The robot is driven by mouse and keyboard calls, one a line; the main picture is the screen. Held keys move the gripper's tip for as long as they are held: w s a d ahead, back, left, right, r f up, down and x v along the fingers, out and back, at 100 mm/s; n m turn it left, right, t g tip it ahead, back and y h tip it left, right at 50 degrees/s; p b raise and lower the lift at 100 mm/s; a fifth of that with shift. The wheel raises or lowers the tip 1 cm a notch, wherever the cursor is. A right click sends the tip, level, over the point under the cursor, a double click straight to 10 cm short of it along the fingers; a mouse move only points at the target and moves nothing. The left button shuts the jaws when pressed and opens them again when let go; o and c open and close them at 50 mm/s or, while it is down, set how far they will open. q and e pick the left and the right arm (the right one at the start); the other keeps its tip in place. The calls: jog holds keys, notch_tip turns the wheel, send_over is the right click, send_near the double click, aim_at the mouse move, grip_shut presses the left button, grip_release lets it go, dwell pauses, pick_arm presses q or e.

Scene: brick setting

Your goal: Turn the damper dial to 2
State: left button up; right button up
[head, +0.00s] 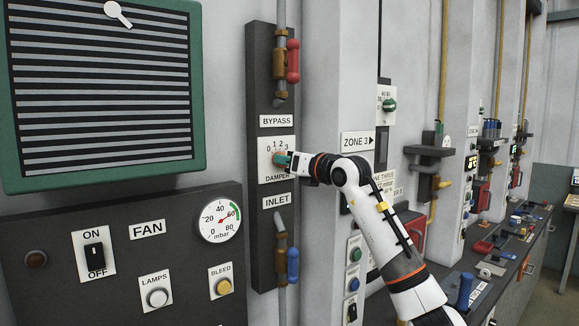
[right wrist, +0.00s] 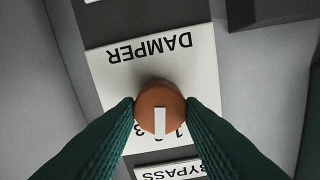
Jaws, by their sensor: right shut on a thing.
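The damper dial (head: 279,158) is a round orange-brown knob on a white plate (head: 264,171) marked 0 to 3, labelled DAMPER. My right gripper (head: 288,160) is at the plate from the right. In the right wrist view, its two dark green fingers (right wrist: 160,112) are shut on the dial (right wrist: 158,96), one on each side. That view is upside down. The dial's white pointer (right wrist: 160,122) points down toward the scale, between the 3 and the 1; the 2 cannot be read clearly there. My left gripper is not in view.
A BYPASS label (head: 276,121) and a red-handled valve (head: 292,61) are above the dial. An INLET label (head: 277,201) and a blue-handled valve (head: 292,265) are below. A fan panel (head: 120,280) with gauge (head: 219,221) stands left, a ZONE 3 sign (head: 357,141) right.

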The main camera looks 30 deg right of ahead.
jog(key=shift+m, duration=0.4)
jog(key=o, duration=1)
jog(key=s+d+b, duration=0.1)
jog(key=s+b, duration=0.5)
jog(key=s, duration=0.6)
